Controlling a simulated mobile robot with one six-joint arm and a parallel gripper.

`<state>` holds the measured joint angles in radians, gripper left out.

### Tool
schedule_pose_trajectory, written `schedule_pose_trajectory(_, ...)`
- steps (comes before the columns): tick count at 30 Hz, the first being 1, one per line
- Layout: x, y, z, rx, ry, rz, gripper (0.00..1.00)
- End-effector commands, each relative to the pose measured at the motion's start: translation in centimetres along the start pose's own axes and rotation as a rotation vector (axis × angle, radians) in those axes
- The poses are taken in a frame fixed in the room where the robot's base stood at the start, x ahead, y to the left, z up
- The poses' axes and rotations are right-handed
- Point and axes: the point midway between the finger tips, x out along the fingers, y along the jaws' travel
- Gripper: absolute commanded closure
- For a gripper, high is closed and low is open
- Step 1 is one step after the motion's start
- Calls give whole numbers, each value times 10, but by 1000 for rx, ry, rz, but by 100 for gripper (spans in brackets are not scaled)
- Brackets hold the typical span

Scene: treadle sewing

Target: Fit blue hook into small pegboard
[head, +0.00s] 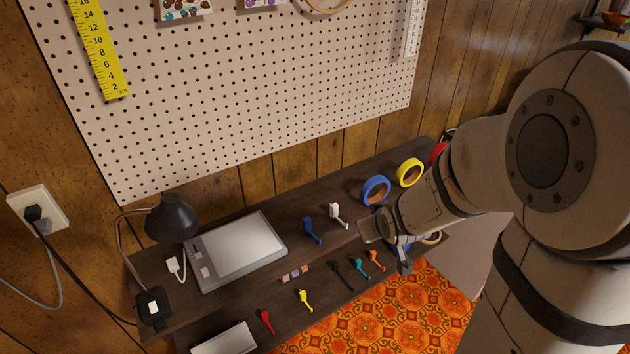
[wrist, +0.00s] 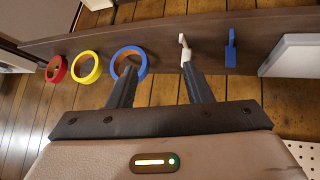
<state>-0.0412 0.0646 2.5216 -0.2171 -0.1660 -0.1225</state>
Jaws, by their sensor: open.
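The blue hook (head: 313,232) lies on the dark shelf, right of the grey tablet. In the wrist view the blue hook (wrist: 230,48) is to the right of both fingers and apart from them. My gripper (head: 386,243) is over the right part of the shelf, to the right of the blue hook. In the wrist view my gripper (wrist: 158,72) is open, with nothing held between its fingers. A pegboard (head: 250,90) with rows of holes hangs on the wall above the shelf. No second, smaller pegboard can be made out.
A white hook (head: 338,215) lies between the blue hook and my gripper. Blue (head: 376,190) and yellow (head: 410,172) tape rolls stand behind. Several small coloured hooks lie in front, including a yellow one (head: 304,299). A tablet (head: 236,250) and lamp (head: 172,220) occupy the left.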

Motion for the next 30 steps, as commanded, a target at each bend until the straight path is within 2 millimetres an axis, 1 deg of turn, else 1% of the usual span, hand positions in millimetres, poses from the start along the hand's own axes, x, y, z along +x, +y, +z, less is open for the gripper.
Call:
schedule_pose_trajectory(1, 22, -6, 3, 3, 42, -18, 55)
schedule_pose_trajectory(3, 44, -23, 0, -33, 127, -78, 55)
schedule_pose_trajectory(6, 66, -48, -1, -62, 243, -170, 55)
schedule_pose_trajectory(9, 79, -72, 0, -70, 344, -257, 55)
schedule_pose_trajectory(12, 84, -90, 2, -64, 423, -326, 55)
schedule_pose_trajectory(15, 86, -101, 3, -55, 474, -371, 55)
schedule_pose_trajectory(20, 90, -110, -1, -49, 507, -399, 55)
schedule_pose_trajectory(26, 107, -119, -13, -50, 509, -398, 55)
schedule_pose_trajectory(30, 121, -126, -25, -51, 509, -399, 55)
